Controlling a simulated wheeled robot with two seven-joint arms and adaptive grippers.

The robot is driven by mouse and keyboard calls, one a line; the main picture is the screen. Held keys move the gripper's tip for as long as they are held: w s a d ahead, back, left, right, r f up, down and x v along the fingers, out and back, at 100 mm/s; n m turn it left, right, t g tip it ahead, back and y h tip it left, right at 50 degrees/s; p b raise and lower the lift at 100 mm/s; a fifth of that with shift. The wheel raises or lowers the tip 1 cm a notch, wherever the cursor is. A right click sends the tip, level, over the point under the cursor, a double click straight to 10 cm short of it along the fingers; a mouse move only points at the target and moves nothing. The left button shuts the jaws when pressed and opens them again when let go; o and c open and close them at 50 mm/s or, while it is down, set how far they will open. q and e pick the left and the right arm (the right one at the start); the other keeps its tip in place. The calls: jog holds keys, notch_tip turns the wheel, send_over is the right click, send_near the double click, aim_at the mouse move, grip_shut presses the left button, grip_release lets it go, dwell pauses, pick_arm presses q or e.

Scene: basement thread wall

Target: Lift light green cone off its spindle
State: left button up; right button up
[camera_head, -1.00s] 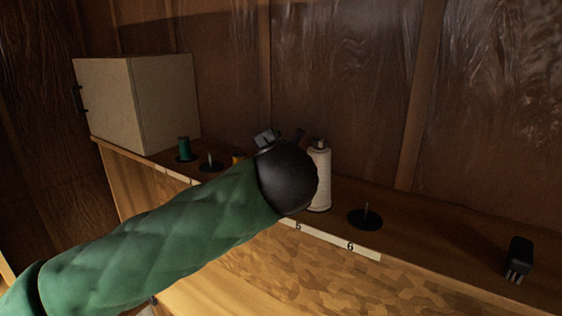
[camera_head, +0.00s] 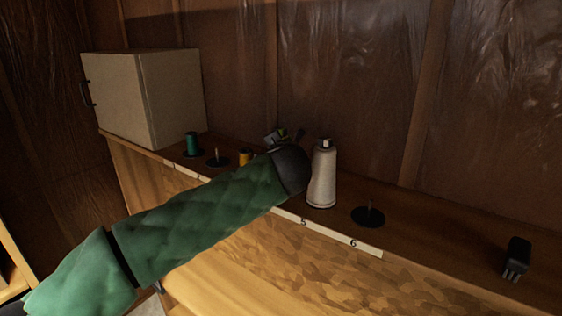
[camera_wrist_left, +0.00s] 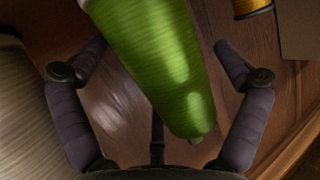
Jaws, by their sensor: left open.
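The light green cone (camera_wrist_left: 155,55) fills the middle of the left wrist view, between the two spread fingers of my left gripper (camera_wrist_left: 160,75). The fingers are open, with a gap showing on both sides of the cone. In the head view my left gripper (camera_head: 278,137) is mostly hidden behind my sleeved left arm, at the shelf between the yellow spool and the white cone.
A white cone (camera_head: 322,180) stands close to the right of my left wrist. A yellow spool (camera_head: 245,158), a green spool (camera_head: 192,144) and bare spindles (camera_head: 369,214) share the shelf. A beige cabinet (camera_head: 172,98) stands left.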

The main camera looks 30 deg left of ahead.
pick_arm(q)
jog(key=shift+s, duration=0.1)
jog(key=c, duration=1.3)
jog(key=shift+r, duration=0.55)
jog(key=shift+c, duration=0.8)
notch_tip(320, 180, up, 9)
